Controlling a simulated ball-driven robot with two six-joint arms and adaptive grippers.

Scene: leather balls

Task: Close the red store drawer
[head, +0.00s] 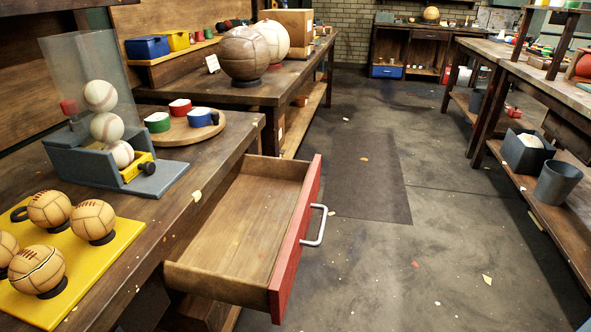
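The red store drawer (232,236) is pulled out from the left workbench, in the lower middle of the head view. Its red front (298,240) faces right and carries a silver bar handle (319,226). The drawer's wooden inside looks empty. It stands open over the floor, with nothing touching it. Neither of my grippers shows in the head view.
The left workbench (188,210) bears a yellow board (85,275) with several stitched balls, a ball dispenser (110,165) and a round wooden tray (180,131). Clear floor (400,260) lies right of the drawer. Another bench (545,95) runs along the right.

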